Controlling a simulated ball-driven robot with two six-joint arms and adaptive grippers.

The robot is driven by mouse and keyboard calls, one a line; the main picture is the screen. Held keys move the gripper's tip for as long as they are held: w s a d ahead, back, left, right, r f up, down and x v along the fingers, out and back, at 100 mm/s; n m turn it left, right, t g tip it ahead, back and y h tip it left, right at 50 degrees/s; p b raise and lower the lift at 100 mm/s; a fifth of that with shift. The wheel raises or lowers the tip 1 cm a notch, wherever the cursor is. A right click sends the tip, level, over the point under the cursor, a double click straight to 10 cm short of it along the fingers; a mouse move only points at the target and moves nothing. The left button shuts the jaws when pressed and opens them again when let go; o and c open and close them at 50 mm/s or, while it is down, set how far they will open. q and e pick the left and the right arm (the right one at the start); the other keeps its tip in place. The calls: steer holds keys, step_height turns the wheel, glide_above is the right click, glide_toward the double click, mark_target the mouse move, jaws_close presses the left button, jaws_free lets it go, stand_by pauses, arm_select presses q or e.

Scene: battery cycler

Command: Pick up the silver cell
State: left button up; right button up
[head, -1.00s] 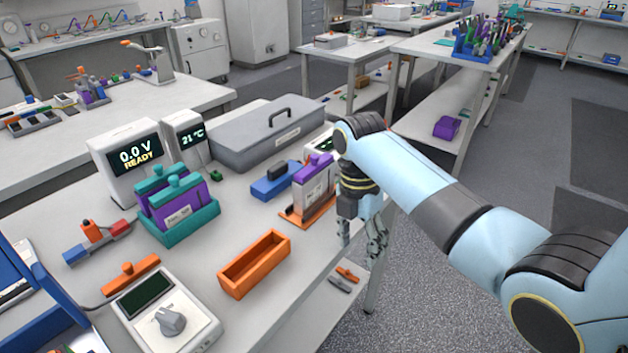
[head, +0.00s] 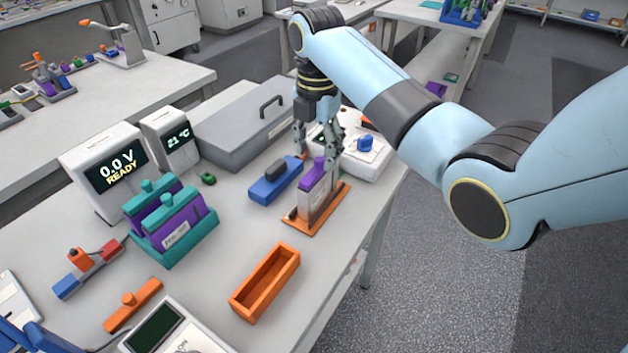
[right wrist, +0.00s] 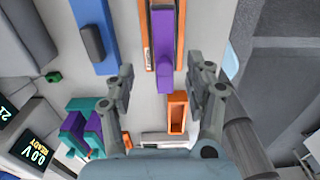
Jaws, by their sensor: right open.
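The silver cell (head: 317,201), a flat grey block with a purple top, stands upright on an orange base (head: 298,229) near the right edge of the bench. In the right wrist view its purple top (right wrist: 166,70) shows from above, between the fingers. My right gripper (head: 316,148) is open and empty, with its fingers pointing down above and around the cell's top in the head view. Its two fingers also show apart in the right wrist view (right wrist: 160,78). I cannot tell whether either finger touches the cell. My left gripper is not in view.
A blue block (head: 275,182) lies left of the cell. A teal rack (head: 190,245) holds purple cells. An empty orange tray (head: 265,282) lies in front. A grey lidded case (head: 230,140) and a white device (head: 372,165) stand behind. Bare bench lies between tray and rack.

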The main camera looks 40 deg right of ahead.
mark_target(318, 158)
step_height(318, 158, down, 3)
steer(key=shift+s+f, duration=0.1)
steer(key=f, duration=0.2)
steer(key=f+p, duration=0.1)
steer(key=f, duration=0.1)
steer(key=shift+s+d+f, duration=0.15)
steer(key=shift+s, duration=0.05)
steer(key=shift+w+f, duration=0.1)
steer(key=shift+f, duration=0.25)
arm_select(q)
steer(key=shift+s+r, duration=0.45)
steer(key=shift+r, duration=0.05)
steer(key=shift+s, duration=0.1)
arm_select(e)
steer(key=shift+c, duration=0.4)
steer(key=c, duration=0.5)
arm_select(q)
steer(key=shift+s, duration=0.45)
arm_select(e)
jaws_close()
steer(key=shift+r, duration=0.1)
